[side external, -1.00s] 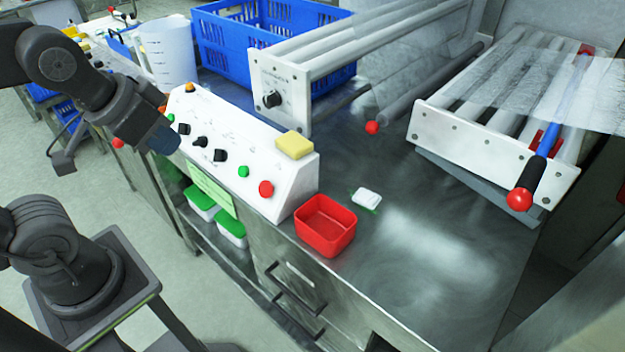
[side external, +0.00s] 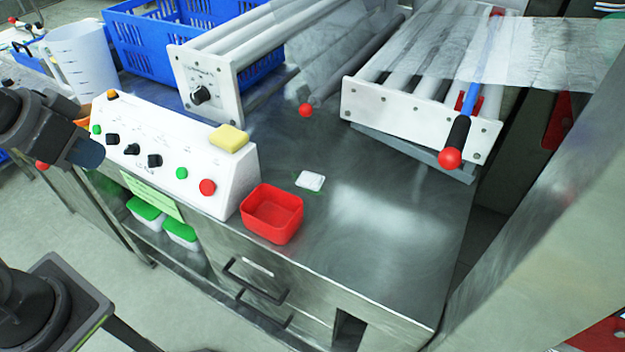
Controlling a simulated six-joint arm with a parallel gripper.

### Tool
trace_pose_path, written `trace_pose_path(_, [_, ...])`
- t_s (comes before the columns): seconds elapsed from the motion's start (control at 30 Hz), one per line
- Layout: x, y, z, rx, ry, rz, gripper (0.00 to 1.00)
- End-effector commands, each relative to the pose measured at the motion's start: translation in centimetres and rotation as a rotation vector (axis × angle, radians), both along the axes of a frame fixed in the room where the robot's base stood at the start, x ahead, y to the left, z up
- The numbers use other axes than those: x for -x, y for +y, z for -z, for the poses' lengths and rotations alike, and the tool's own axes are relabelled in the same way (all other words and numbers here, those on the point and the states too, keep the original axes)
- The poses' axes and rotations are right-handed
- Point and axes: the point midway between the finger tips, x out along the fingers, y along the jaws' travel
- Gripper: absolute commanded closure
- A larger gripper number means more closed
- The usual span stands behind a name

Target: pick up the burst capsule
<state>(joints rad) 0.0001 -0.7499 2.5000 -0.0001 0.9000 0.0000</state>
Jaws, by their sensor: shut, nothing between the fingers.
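A small white capsule packet (side external: 310,181) lies flat on the steel bench top, right of the control panel and just behind the red bin. A little green shows along its edges, perhaps a leak. My gripper (side external: 88,153) is at the left edge of the view, by the left end of the control panel. It is far from the capsule, shut and empty. Its fingers are small and dark, with little detail visible.
A red open bin (side external: 272,213) stands at the bench's front edge. The white control panel (side external: 225,180) carries a yellow sponge (side external: 229,138). Roller frames (side external: 410,120) and a blue crate (side external: 150,50) stand behind. The bench right of the capsule is clear.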

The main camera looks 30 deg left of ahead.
Motion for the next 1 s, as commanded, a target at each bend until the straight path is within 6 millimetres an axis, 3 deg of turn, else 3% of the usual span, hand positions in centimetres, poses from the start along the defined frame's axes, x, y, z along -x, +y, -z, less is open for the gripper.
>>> trace_pose_path(0.1, [0.0, 0.0, 0.0, 0.0, 0.0, 0.0, 0.99])
trace_pose_path(0.87, [0.0, 0.0, 0.0, 0.0, 0.0, 0.0, 0.26])
trace_pose_path(1.0, [0.0, 0.0, 0.0, 0.0, 0.0, 0.0, 0.26])
